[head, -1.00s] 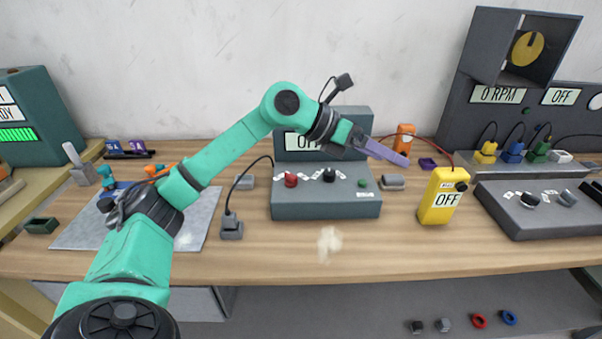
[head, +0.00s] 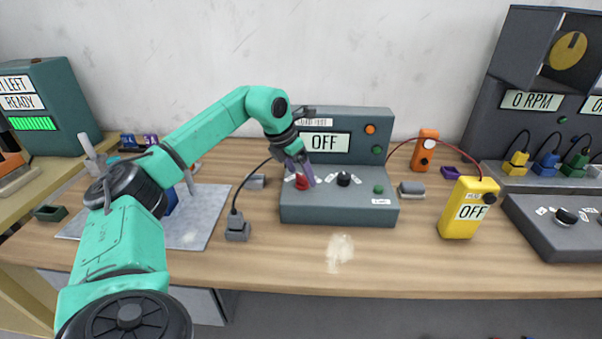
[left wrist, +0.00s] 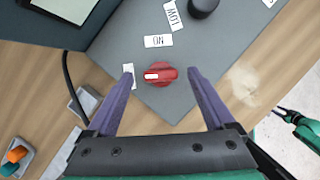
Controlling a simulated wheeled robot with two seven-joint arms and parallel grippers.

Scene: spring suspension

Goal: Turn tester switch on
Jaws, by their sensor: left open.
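The tester (head: 340,208) is a grey box with a sloped front panel at the middle of the bench. Its screen (head: 322,142) reads OFF. A red rotary switch (head: 302,182) sits on the left of its panel. In the left wrist view the red switch (left wrist: 160,75) has a white mark on its left part, with an ON label (left wrist: 158,41) beside it. My left gripper (head: 303,172) is open and points down at the switch. Its two purple fingers (left wrist: 161,73) stand on either side of the knob with gaps.
A black knob (head: 344,179) and a green button (head: 379,189) are also on the panel. A grey plug (head: 237,230) lies left of the tester. A yellow meter (head: 468,208) reading OFF stands to the right. The bench front is clear.

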